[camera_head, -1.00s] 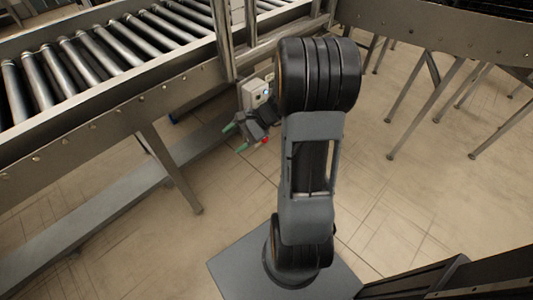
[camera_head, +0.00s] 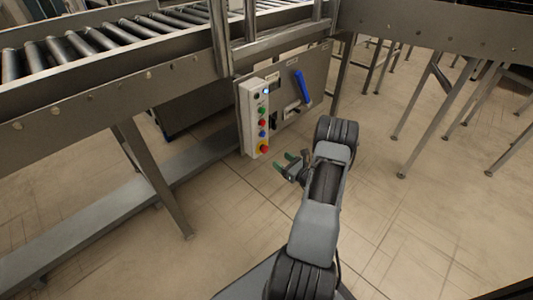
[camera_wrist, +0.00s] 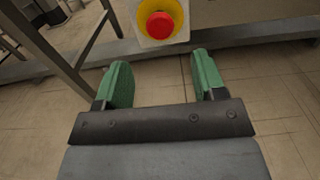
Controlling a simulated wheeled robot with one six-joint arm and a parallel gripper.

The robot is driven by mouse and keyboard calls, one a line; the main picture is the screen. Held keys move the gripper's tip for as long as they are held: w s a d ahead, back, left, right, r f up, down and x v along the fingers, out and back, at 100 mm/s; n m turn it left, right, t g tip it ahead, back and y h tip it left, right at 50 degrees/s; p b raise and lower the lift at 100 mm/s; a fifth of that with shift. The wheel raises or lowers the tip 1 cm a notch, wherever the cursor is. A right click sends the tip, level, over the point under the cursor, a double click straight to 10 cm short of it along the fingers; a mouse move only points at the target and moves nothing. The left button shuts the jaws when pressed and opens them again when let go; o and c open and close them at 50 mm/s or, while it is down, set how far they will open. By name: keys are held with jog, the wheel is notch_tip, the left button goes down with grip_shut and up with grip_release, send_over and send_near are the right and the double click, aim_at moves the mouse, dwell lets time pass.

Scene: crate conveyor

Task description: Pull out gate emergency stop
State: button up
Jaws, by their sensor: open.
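The gate emergency stop (camera_head: 264,149) is a red mushroom button on a yellow surround at the bottom of a pale control box. The box (camera_head: 243,122) hangs on the conveyor frame and carries several coloured buttons above. In the wrist view the emergency stop (camera_wrist: 159,25) is at the top centre, ahead of and between my fingertips. My gripper (camera_head: 284,162) has green fingers and is open and empty, below and to the right of the button in the head view. In the wrist view my gripper (camera_wrist: 160,68) is apart from the button.
A grey panel (camera_head: 311,79) with a blue handle (camera_head: 303,87) stands right of the control box. The roller conveyor (camera_head: 110,92) runs along the left. A support leg (camera_head: 153,182) and low beam (camera_head: 90,226) stand below it.

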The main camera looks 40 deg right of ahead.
aim_at(266, 150)
jog(key=w, duration=0.3)
jog(key=w+a+b, duration=0.1)
jog(key=w, duration=0.2)
jog(key=w+b, duration=0.1)
jog(key=w, duration=0.2)
jog(key=shift+w+a, duration=0.1)
jog(key=shift+a, duration=0.25)
